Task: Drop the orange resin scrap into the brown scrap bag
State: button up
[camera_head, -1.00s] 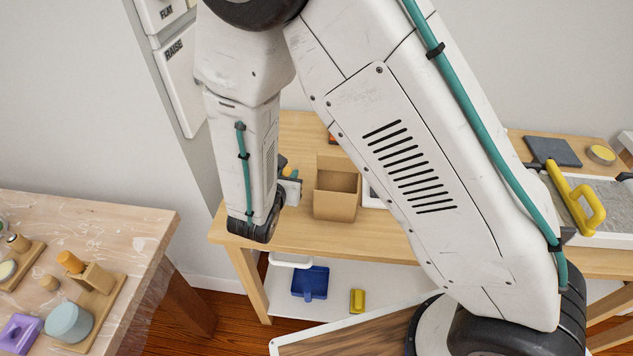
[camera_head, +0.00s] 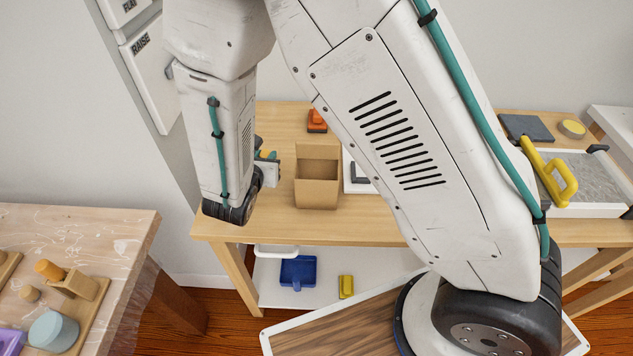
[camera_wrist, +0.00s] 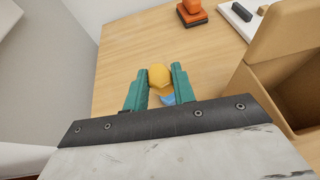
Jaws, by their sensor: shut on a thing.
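My gripper (camera_wrist: 158,84) has teal fingers shut on a rounded yellow-orange lump, the orange resin scrap (camera_wrist: 159,75). A pale blue patch shows just below the lump between the fingers; I cannot tell if it is part of it. The brown scrap bag (camera_head: 317,194) stands upright and open-topped on the wooden table. In the wrist view the bag (camera_wrist: 284,43) is at the right. My gripper is left of the bag, apart from it. In the head view my arm mostly hides the gripper (camera_head: 267,155), and only a little of the scrap shows.
An orange block on a dark base (camera_head: 316,121) stands on the table (camera_head: 270,195) behind the bag. A white tray (camera_head: 350,177) is right of the bag. A yellow-handled tool (camera_head: 548,170) lies farther right. A plastic-covered bench (camera_head: 110,232) is at the left.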

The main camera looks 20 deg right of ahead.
jog(key=shift+m+g+h, duration=0.5)
jog(key=shift+m+h, duration=0.3)
jog(key=shift+m, duration=0.1)
jog(key=r, duration=0.2)
jog(key=d+r, duration=0.1)
jog(key=r, duration=0.4)
jog(key=shift+w+d, duration=0.35)
jog(key=shift+w, duration=0.05)
jog(key=s+d+r+m+g+h, duration=0.2)
jog(key=s+d+r+m+g, duration=0.15)
jog(key=r, duration=0.25)
jog(key=s+d+r+m+g+h, duration=0.2)
jog(key=d+r, duration=0.2)
jog(key=r, duration=0.2)
jog(key=s+d+m+g, duration=0.2)
jog(key=s, duration=0.3)
jog(key=shift+n+t+h, duration=0.25)
jog(key=shift+h, duration=0.25)
jog(key=shift+w+a+f, duration=0.1)
jog(key=shift+w+f, duration=0.05)
jog(key=shift+f, duration=1.25)
jog(key=shift+w+a+f, duration=0.1)
jog(key=shift+f, duration=1.3)
jog(key=o, duration=1)
jog(key=shift+o, duration=0.2)
